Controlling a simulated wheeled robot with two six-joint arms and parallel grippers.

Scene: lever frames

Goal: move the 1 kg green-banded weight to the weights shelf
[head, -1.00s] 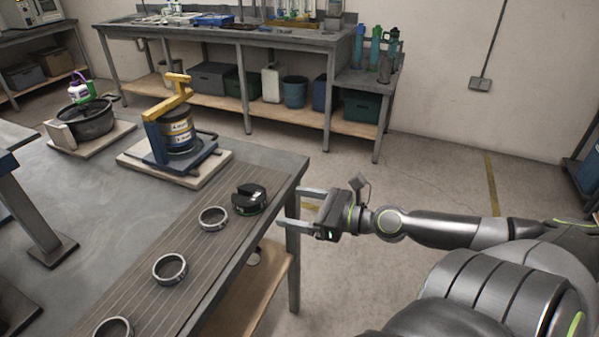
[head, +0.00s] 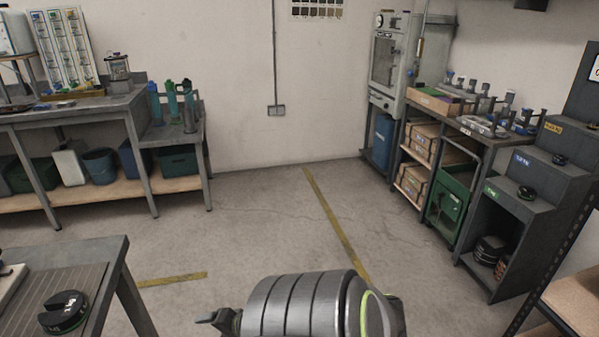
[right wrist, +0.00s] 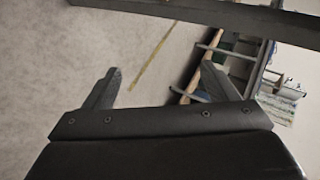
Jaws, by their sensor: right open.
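The weights shelf (head: 512,205) is a dark stepped unit at the right, with green, blue and yellow labels. A small black weight (head: 526,193) sits on its green-labelled lowest step. My right gripper (right wrist: 161,68) is open and empty in the right wrist view. My left gripper is out of view.
The table (head: 100,262) stands lower left. A workbench (head: 70,115) runs along the left wall. A trolley with a green bin (head: 450,197) stands left of the shelf, and a rack (head: 560,300) at the lower right. The floor between table and shelf is clear.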

